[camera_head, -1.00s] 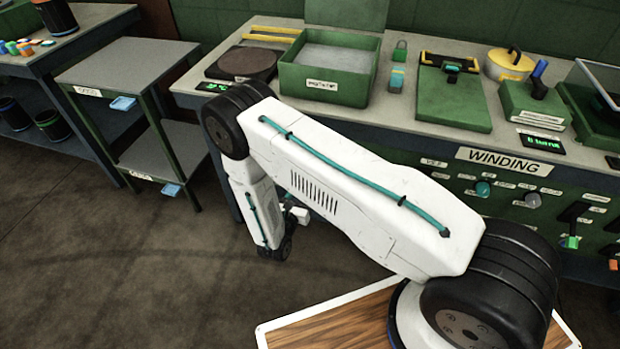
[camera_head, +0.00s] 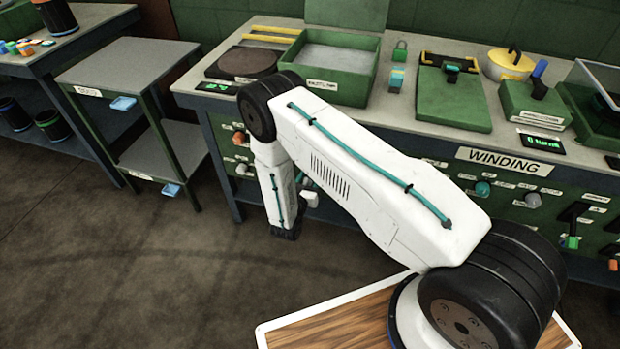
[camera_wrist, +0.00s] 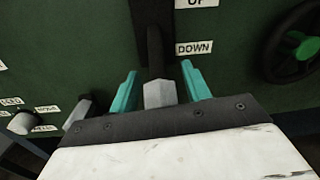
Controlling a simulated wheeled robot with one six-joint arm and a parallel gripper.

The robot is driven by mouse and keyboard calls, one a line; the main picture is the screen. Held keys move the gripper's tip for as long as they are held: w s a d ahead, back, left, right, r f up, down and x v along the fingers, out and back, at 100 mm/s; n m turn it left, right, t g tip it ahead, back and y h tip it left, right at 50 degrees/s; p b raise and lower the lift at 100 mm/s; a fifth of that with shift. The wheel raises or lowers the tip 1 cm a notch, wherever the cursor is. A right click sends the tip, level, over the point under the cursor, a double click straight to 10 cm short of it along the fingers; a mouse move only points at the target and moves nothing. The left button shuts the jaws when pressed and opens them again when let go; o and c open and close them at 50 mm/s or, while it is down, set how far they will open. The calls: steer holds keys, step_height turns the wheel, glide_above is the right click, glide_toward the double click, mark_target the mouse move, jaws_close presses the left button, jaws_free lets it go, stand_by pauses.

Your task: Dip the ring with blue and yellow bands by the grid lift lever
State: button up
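In the wrist view, a lever with a dark arm and a pale grey grip (camera_wrist: 159,94) stands on a green panel, beside labels reading UP and DOWN. My gripper (camera_wrist: 160,82) has its two teal fingers apart, one on each side of the grip. I cannot tell whether either finger touches it. The head view does not show the fingers clearly. A green tub (camera_head: 352,88) with a grey inside stands on the bench; its small label is not readable. I cannot make out a ring with blue and yellow bands for certain.
In the wrist view, a black handwheel (camera_wrist: 303,45) is at right and a grey knob (camera_wrist: 22,123) at lower left. Dark banded sleeves (camera_head: 52,124) stand on the left shelf. A two-tier stand (camera_head: 125,70) is beside the bench. The floor in front is clear.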

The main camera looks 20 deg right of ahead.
jaws_close()
